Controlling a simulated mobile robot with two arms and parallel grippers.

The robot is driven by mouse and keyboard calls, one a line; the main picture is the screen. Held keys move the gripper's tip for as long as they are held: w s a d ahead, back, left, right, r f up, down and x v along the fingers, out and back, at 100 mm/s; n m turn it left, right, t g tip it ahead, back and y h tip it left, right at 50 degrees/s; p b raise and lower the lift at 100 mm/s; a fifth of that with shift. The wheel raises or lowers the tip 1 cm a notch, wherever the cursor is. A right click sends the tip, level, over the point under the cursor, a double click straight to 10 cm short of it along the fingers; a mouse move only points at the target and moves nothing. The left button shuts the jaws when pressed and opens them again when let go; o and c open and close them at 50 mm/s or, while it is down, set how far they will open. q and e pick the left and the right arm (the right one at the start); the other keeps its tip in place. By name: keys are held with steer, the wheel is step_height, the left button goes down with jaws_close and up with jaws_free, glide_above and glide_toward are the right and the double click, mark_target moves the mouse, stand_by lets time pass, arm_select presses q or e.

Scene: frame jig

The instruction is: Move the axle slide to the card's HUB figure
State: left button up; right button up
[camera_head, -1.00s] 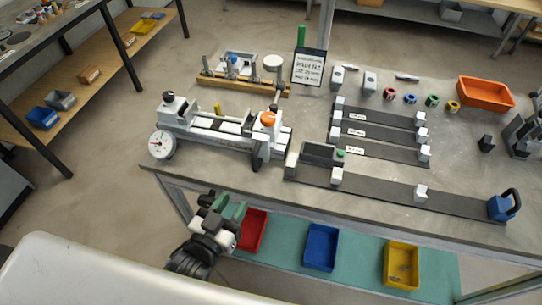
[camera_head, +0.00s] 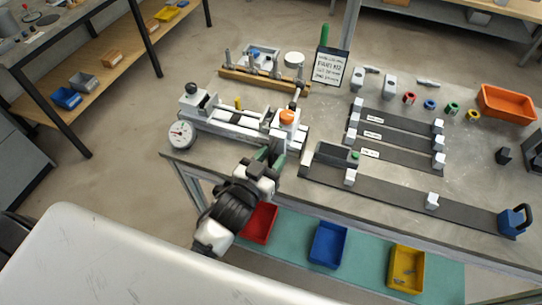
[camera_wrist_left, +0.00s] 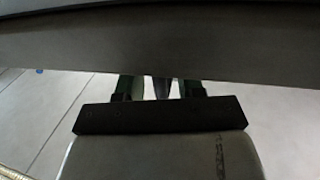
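The frame jig (camera_head: 235,127) is a pale rail fixture at the table's left front, with a dial gauge (camera_head: 181,134) at its left end. A block with an orange knob (camera_head: 287,117) sits at its right end; I take this for the axle slide. The card (camera_head: 331,66) stands upright behind the jig; its writing is too small to read. My left gripper (camera_head: 270,155) is at the table's front edge, just in front of the jig's right end. Its green fingers are apart in the left wrist view (camera_wrist_left: 161,88); a dark shape shows between them, unclear what. My right gripper is out of view.
A wooden rack (camera_head: 264,82) stands behind the jig. Dark rails with white blocks (camera_head: 400,135) lie to its right, and a long front rail (camera_head: 390,190) ends at a blue handled block (camera_head: 514,220). Red, blue and yellow bins (camera_head: 328,244) sit on the lower shelf.

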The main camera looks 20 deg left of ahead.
arm_select(q)
jaws_close()
steer(key=shift+a+r+p, duration=0.15)
steer(key=shift+a+p, duration=0.35)
steer(key=shift+a, duration=0.6)
jaws_free()
